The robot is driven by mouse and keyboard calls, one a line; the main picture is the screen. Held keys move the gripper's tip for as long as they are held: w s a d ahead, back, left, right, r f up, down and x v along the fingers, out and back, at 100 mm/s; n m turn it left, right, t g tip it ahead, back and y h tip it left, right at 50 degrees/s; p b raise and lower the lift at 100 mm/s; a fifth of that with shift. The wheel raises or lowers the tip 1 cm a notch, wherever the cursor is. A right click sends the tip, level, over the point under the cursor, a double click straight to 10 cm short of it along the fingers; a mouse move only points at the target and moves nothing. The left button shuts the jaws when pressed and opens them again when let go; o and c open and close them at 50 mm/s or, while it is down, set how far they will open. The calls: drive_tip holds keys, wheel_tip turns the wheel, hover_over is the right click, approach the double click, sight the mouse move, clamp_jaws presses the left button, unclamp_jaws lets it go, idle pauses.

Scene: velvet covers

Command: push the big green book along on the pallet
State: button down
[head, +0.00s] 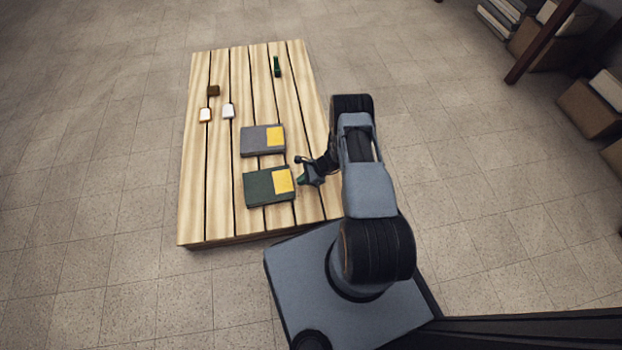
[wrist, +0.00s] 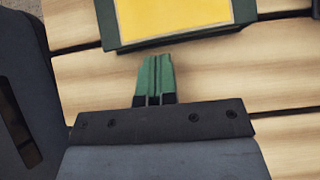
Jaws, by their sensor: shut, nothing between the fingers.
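The big green book (head: 262,189) lies flat on the near part of the wooden pallet (head: 222,220), with a yellow patch on its right side. In the wrist view part of the green book (wrist: 122,40) shows at the top, its yellow patch filling most of what is seen. My gripper (head: 299,180) is at the right side of the green book, low over the pallet. In the wrist view the green fingertips (wrist: 155,62) are together with nothing between them, pointing at the book's edge with a small gap. The rest of the book is out of the wrist view.
A grey book (head: 255,141) with a yellow patch lies just beyond the green one. The pallet left of the green book is clear.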

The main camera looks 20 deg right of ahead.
drive_tip(key=shift+w+a, duration=0.1)
drive_tip(key=shift+a, duration=0.5)
